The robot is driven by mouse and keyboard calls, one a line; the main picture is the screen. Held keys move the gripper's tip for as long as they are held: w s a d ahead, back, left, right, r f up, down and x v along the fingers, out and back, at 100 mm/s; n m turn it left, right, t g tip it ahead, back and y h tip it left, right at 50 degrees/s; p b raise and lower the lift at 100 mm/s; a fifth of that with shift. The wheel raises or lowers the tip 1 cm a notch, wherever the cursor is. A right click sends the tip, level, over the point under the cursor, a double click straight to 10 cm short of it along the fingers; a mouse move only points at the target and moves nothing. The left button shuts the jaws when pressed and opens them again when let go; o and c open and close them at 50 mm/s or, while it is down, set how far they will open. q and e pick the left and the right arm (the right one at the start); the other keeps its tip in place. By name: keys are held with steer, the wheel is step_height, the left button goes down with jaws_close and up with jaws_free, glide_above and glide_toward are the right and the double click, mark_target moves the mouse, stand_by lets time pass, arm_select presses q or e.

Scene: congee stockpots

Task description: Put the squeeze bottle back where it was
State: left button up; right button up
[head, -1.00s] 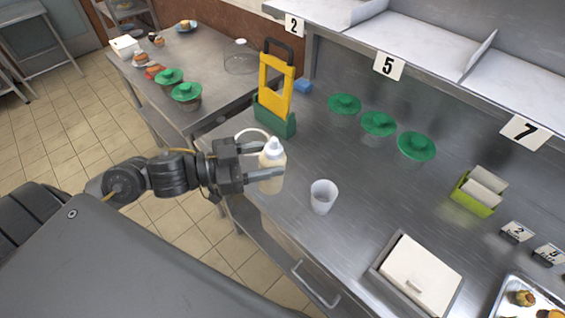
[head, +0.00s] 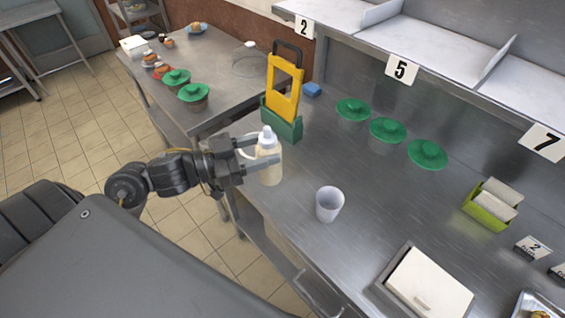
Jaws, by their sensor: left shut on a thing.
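The squeeze bottle (head: 268,160), cream-coloured with a white cap, is upright between the fingers of my left gripper (head: 262,157). The gripper is shut on it near the left front edge of the steel counter (head: 300,188). I cannot tell whether the bottle's base touches the counter. A white ring-shaped thing (head: 243,145) shows partly behind the gripper; the rest of it is hidden. My right gripper is not in view.
A white cup (head: 329,204) stands right of the bottle. A yellow grater-like tool in a green holder (head: 284,122) stands behind it. Several green-lidded pots (head: 388,130) are sunk along the back. A white-lidded box (head: 425,285) is at front right.

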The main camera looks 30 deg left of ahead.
arm_select(q)
steer(key=w+a+f, duration=0.1)
steer(key=w+f, duration=1)
steer(key=f, duration=0.1)
steer(key=shift+w+a, duration=0.2)
steer(key=shift+a, duration=0.05)
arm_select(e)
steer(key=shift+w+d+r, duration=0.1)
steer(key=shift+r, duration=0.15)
arm_select(q)
steer(key=o, duration=0.7)
steer(key=shift+f, duration=0.1)
